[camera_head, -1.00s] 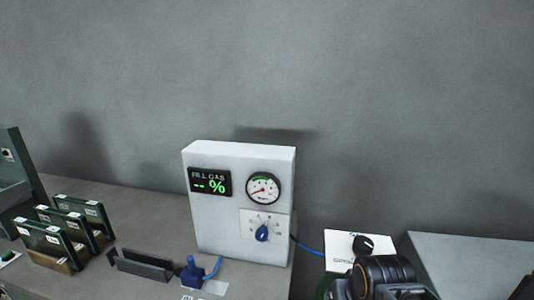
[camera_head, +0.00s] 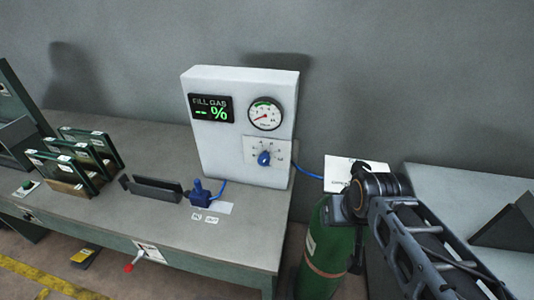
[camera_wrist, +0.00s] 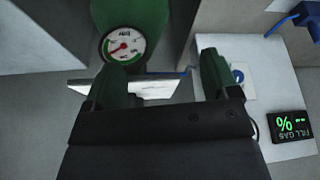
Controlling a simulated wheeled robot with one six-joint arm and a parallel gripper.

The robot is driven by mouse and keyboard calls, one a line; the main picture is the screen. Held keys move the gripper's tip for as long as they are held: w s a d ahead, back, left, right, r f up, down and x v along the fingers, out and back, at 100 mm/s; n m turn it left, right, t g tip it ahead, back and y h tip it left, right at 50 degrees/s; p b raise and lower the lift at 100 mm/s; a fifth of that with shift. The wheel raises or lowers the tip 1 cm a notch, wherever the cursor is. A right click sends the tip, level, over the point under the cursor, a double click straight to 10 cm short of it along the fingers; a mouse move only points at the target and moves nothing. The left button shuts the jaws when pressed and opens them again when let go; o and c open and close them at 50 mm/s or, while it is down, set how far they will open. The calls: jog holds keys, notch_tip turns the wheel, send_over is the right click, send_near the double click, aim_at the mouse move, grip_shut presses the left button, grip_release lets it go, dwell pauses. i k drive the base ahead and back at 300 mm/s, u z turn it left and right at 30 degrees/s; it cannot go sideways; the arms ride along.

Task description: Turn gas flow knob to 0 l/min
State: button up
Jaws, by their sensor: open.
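The gas flow knob (camera_head: 264,159) is a blue pointer knob on a white scale plate on the front of the white fill gas box (camera_head: 210,160). Its tip looks roughly upward; the scale marks are too small to read. The box shows a round gauge (camera_head: 265,114) and a black display (camera_head: 211,108) reading "-- %". In the wrist view the knob (camera_wrist: 237,76) shows partly, just right of the right finger. In the head view my arm is right of the box.
A green gas cylinder (camera_head: 325,250) stands right of the bench (camera_head: 150,220); a gauge (camera_wrist: 124,46) shows by it in the wrist view.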

aim_at(264, 159)
jog(key=z, duration=2)
jog(key=k, duration=1.2)
jog(key=u, duration=1.95)
jog(key=i, duration=0.5)
jog(key=u, duration=0.05)
